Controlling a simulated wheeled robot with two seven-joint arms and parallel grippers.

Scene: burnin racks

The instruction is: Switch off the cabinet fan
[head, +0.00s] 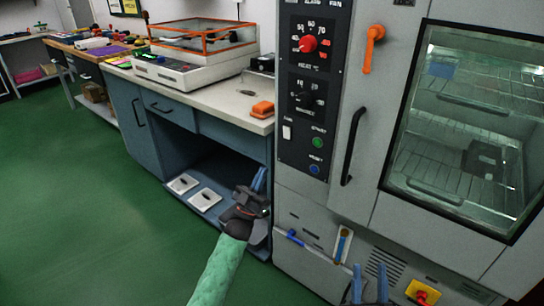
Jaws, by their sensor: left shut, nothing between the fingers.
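The grey cabinet (350,215) stands at the right with a dark control panel (298,165) on its left front. The fan switch (286,132) is a small white rocker under a small label on that panel; its position is too small to tell. My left gripper (259,180) is shut and empty, below and left of the panel, in front of the bench's open shelf and apart from the switch. My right gripper (370,284) shows only its blue fingers at the bottom edge, apart and with nothing seen between them, low in front of the cabinet.
The panel also has a red knob (308,44), a black knob (304,97), a green button (318,143) and a blue button (314,169). A black door handle (353,148) and orange latch (374,35) stick out. A red-yellow switch (422,292) sits low. Green floor is clear at left.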

